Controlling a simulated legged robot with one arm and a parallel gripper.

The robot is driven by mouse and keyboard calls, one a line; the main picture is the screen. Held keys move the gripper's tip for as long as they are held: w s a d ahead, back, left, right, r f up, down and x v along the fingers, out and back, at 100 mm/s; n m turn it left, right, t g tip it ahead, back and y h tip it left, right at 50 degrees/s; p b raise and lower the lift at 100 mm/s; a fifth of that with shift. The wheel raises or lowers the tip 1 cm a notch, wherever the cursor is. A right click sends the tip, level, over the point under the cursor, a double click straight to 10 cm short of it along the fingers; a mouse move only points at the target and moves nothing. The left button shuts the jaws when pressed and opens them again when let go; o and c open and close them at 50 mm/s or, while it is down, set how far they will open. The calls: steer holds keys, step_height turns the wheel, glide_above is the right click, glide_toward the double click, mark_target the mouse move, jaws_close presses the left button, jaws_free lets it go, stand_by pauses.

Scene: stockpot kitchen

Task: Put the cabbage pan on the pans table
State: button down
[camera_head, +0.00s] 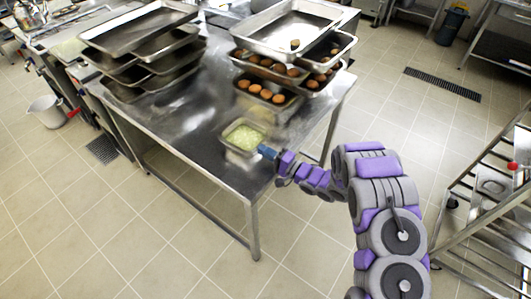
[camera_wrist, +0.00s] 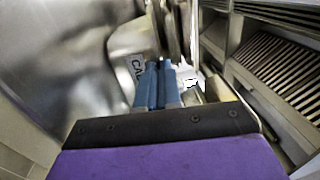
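The cabbage pan (camera_head: 228,147) is a small steel pan with pale green contents, at the near right part of the steel table (camera_head: 190,150). My gripper (camera_head: 266,152), with blue fingers, is at the pan's near right edge. In the wrist view my gripper's fingers (camera_wrist: 158,85) are close together against steel, beside a label (camera_wrist: 137,70) that reads "CA" before it is cut off. The gripper looks shut on the pan's rim; the rim between the fingers is hidden. I cannot tell whether the pan rests on the table or is just above it.
Stacked empty trays (camera_head: 140,32) are at the back left. The table's middle front is clear. A metal rack (camera_head: 490,215) stands on the right.

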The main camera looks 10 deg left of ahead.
steer(key=shift+a, duration=0.15)
steer(key=c, duration=1.6)
jaws_free()
steer(key=shift+c, duration=0.2)
steer(key=o, duration=0.3)
steer(key=p+v, duration=0.1)
steer(key=v, duration=1.1)
steer(key=shift+p, duration=0.4)
